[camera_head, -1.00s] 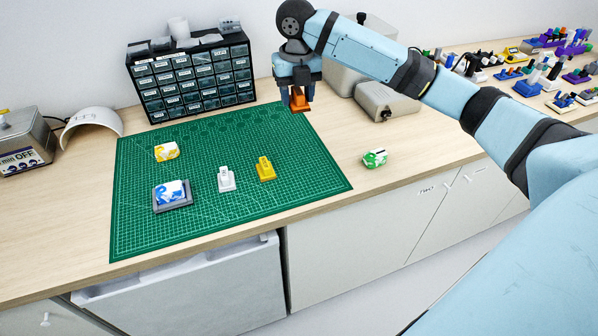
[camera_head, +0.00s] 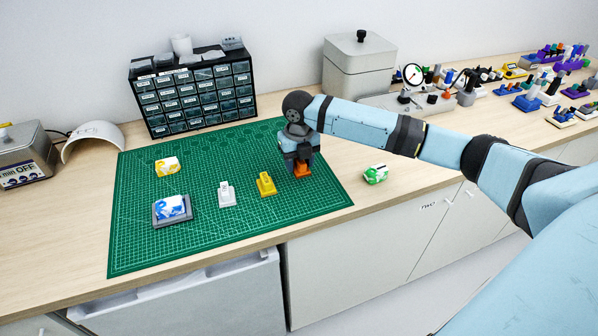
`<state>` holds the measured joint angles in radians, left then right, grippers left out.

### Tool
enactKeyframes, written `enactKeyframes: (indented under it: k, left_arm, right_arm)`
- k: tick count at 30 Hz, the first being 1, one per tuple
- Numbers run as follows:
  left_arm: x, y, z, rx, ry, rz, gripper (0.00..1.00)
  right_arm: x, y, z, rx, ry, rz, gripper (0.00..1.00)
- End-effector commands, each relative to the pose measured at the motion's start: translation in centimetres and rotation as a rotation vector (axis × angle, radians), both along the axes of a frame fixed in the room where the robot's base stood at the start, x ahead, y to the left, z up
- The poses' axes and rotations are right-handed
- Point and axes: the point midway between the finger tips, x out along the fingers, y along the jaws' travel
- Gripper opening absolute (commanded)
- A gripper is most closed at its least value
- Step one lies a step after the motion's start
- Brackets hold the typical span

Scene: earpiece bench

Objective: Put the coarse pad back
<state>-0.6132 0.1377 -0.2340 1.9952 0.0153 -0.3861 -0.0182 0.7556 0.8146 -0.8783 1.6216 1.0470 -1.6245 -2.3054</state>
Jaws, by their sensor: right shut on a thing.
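An orange block (camera_head: 302,170), which looks like the coarse pad, is between the fingers of my right gripper (camera_head: 301,164). The gripper points down and is shut on it. The block is at or just above the right part of the green cutting mat (camera_head: 240,222); I cannot tell if it touches. A yellow block (camera_head: 265,185) and a white block (camera_head: 227,195) stand in a row to its left on the mat, each with a raised upright part. My left gripper is not in view.
A blue-and-white piece (camera_head: 171,207) sits in a grey tray (camera_head: 158,215) on the mat, with a yellow-and-white piece (camera_head: 166,166) behind. A green-and-white piece (camera_head: 376,174) lies right of the mat. A black drawer cabinet (camera_head: 193,97) and a grey box (camera_head: 358,68) stand behind.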

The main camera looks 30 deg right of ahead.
Motion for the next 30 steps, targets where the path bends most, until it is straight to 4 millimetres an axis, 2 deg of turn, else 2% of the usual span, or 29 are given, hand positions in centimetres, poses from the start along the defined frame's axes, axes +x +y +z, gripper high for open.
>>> enactKeyframes:
  k: [8,19,20,23,30]
  left_arm:
    - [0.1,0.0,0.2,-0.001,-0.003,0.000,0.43]
    - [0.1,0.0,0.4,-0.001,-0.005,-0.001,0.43]
    - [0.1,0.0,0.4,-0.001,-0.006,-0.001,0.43]
    - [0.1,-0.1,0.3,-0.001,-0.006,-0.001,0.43]
    - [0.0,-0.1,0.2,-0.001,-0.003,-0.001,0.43]
  right_arm:
    - [-0.1,0.0,-3.8,0.000,0.003,-0.001,0.16]
    - [-0.1,0.0,-4.2,-0.001,0.002,0.000,0.16]
    - [-0.1,0.0,-4.3,-0.001,0.002,0.000,0.48]
    - [-0.1,0.0,-4.3,-0.001,0.001,0.000,0.71]
    - [-0.1,0.0,-4.2,-0.001,0.001,0.000,0.71]
